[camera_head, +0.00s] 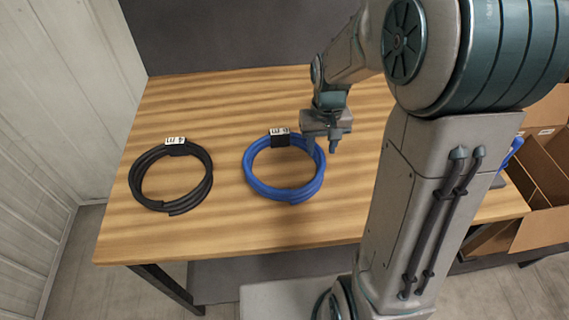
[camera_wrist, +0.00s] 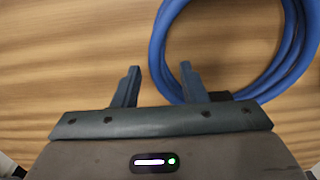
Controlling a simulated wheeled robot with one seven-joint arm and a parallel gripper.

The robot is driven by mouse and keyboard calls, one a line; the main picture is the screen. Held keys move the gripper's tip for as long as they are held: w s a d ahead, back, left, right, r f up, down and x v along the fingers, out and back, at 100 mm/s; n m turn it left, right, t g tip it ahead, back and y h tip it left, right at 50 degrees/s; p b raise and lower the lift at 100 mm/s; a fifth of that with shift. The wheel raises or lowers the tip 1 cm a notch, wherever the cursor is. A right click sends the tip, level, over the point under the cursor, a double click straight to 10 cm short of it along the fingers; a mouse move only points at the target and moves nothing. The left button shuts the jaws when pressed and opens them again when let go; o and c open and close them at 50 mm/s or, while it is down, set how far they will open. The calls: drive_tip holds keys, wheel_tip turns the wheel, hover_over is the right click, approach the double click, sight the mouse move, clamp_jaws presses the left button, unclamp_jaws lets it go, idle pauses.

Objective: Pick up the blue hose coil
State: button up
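The blue hose coil (camera_head: 287,191) lies flat on the wooden table, right of the black coil, with a black wrap and a white label at its far edge. My gripper (camera_head: 320,147) is over the far right part of the blue coil in the head view. In the wrist view the blue coil (camera_wrist: 161,50) fills the upper right. One finger overlaps the coil's edge near the black wrap in that view. I cannot tell whether it touches.
A black hose coil (camera_head: 140,186) with a white label lies on the left of the wooden table (camera_head: 235,95). Cardboard boxes (camera_head: 543,228) stand at the right, with something blue near them. My arm hides part of the table's right side. The table between the coils is clear.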

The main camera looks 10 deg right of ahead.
sight(321, 154)
wheel_tip(321, 154, down, 5)
drive_tip(key=shift+w+f, duration=0.1)
clamp_jaws()
drive_tip(key=shift+r, duration=0.2)
